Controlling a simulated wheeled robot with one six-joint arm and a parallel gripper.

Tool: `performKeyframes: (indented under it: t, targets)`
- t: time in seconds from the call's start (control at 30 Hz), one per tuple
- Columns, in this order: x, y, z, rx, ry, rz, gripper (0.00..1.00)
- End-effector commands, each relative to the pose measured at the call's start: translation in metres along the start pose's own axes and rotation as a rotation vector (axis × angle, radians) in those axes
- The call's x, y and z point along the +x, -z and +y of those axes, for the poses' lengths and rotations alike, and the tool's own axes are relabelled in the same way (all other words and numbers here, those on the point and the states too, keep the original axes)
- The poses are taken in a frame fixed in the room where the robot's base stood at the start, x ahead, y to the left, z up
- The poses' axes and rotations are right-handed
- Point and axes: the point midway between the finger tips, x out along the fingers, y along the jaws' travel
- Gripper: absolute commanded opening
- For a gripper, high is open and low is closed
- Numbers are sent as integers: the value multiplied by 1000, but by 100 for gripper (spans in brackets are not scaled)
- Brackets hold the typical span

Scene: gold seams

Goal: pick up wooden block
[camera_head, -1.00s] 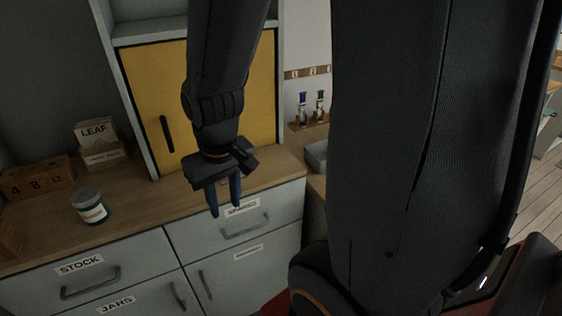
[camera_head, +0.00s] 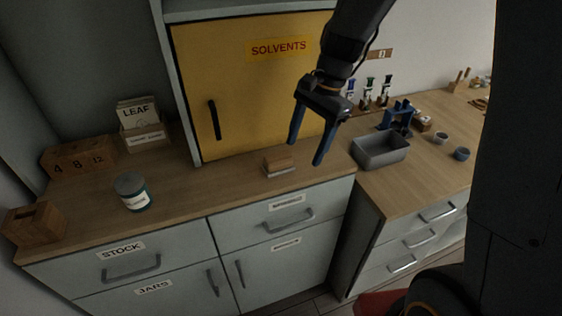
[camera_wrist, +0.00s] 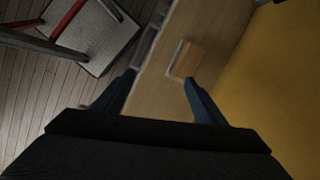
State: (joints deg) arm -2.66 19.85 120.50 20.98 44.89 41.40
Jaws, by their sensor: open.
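A small wooden block (camera_head: 279,161) with a pale base or edge lies on the wooden counter, in front of the yellow cabinet. It also shows in the wrist view (camera_wrist: 187,62), just beyond the tip of the right finger. My gripper (camera_head: 306,153) is open and empty, its two blue fingers pointing down, above the counter and to the right of the block in the head view. In the wrist view the fingers (camera_wrist: 158,82) are spread wide, with bare counter and floor between them. No contact with the block shows.
The yellow SOLVENTS cabinet (camera_head: 252,92) stands behind the block. A jar (camera_head: 133,193), a LEAF box (camera_head: 141,127) and wooden boxes (camera_head: 80,157) stand at left. A grey bin (camera_head: 380,151) and bottles are on the right counter. Counter (camera_head: 225,186) around the block is clear.

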Motion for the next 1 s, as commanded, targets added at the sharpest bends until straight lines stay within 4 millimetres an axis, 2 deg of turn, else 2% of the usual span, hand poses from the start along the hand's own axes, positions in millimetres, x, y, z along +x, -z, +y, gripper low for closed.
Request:
performKeyframes:
  t: [0.03, 0.1, 0.23, 0.57, 0.83, 1.0]
  targets:
    - [2, -1, -18, 87, 4, -37, 65]
    - [2, -3, -35, 192, 7, -81, 65]
    - [4, -8, -53, 296, 7, -128, 65]
    - [33, -14, -55, 314, 5, -135, 65]
    - [68, -20, -55, 312, 4, -134, 65]
    - [79, -21, -55, 312, 7, -133, 65]
